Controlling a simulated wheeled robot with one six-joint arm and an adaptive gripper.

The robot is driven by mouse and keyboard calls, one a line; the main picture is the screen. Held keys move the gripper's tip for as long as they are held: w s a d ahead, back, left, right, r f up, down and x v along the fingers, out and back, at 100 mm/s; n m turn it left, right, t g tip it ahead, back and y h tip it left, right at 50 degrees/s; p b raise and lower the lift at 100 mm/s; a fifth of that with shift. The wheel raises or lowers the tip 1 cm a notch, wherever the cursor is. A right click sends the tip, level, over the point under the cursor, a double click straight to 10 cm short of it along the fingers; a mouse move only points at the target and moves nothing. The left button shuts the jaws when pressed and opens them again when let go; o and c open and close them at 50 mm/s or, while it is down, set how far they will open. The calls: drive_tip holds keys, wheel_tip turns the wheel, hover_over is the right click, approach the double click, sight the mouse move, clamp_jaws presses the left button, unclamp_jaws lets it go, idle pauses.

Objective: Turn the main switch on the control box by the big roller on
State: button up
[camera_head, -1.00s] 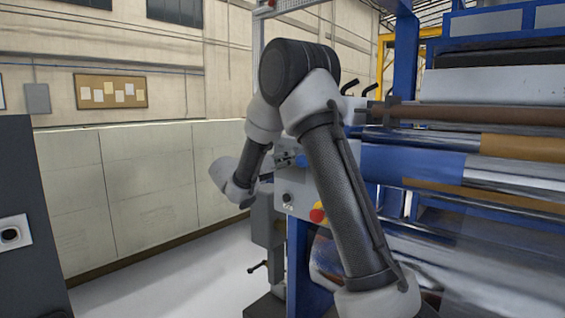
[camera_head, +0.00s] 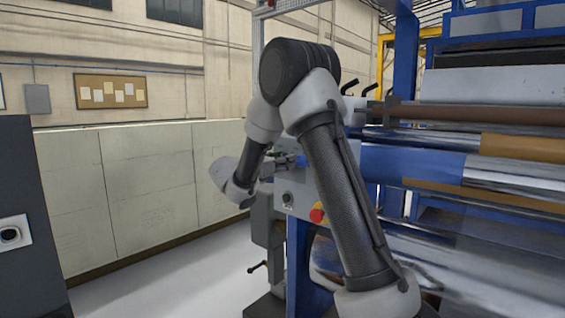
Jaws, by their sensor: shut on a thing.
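The control box (camera_head: 280,207) is a light grey panel on the blue machine frame, left of the rollers. A dark round knob (camera_head: 287,198) and a red button on a yellow base (camera_head: 317,214) show on its lower part. My gripper (camera_head: 291,162) reaches the upper part of the box from the left and is shut there on what appears to be the main switch. The fingers cover the switch, so its position cannot be told. A small blue part (camera_head: 301,160) shows beside the fingertips. My forearm hides the right side of the box.
Large rollers (camera_head: 480,178) with shiny and brown film fill the right side. A dark cabinet (camera_head: 30,200) stands at the left edge. A low pale wall (camera_head: 115,190) runs behind. Open floor (camera_head: 175,280) lies between.

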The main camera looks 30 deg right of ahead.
drive_tip(key=m, duration=0.4)
drive_tip(key=shift+m, duration=2.5)
drive_tip(key=shift+s, duration=0.1)
drive_tip(key=o, duration=1)
drive_tip(key=v, duration=1.2)
